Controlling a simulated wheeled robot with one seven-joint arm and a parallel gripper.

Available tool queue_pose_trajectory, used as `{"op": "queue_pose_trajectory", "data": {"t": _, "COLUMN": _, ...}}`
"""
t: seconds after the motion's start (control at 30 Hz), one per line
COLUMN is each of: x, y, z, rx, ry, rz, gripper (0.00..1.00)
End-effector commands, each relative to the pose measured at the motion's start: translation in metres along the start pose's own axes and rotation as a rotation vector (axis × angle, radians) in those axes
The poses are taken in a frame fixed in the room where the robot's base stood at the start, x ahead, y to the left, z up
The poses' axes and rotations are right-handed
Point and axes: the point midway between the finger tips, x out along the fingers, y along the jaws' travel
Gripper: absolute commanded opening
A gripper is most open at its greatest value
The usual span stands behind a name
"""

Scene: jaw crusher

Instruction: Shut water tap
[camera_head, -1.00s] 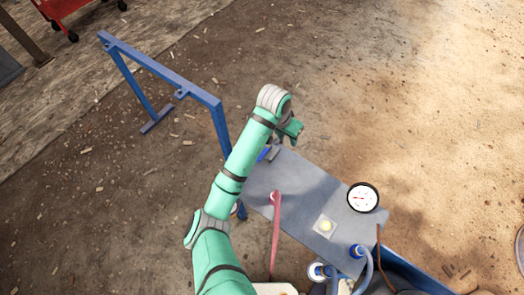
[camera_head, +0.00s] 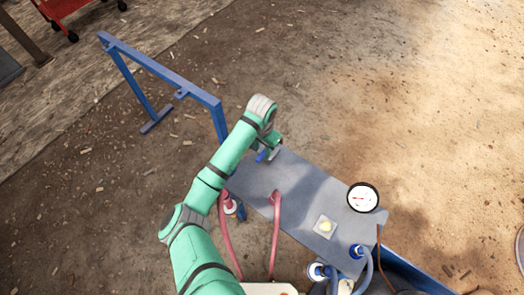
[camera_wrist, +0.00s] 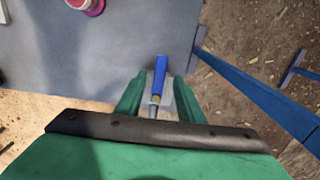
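The water tap has a blue lever handle (camera_wrist: 160,74) on a metal stem, seen in the wrist view at the edge of the grey panel. In the head view a small part of the blue handle (camera_head: 262,155) shows at the panel's upper left corner, beside my gripper. My gripper (camera_wrist: 156,92) has its two green fingers apart, one on each side of the handle. Whether either finger touches the handle cannot be told. In the head view my gripper (camera_head: 271,146) is partly hidden by my own wrist.
The grey panel (camera_head: 300,185) carries a round white gauge (camera_head: 363,198), a yellowish button (camera_head: 325,226) and red hoses (camera_head: 276,225). A blue pipe fitting (camera_head: 357,251) is at its lower right. A blue frame (camera_head: 165,73) stands left of my arm. Open ground lies beyond the panel.

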Motion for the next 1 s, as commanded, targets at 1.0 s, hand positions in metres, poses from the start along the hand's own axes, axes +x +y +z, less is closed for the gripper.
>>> {"op": "queue_pose_trajectory", "data": {"t": 1.0, "x": 0.017, "y": -0.003, "z": -0.007, "rx": -0.015, "ry": 0.0, "rz": -0.001, "gripper": 0.0}}
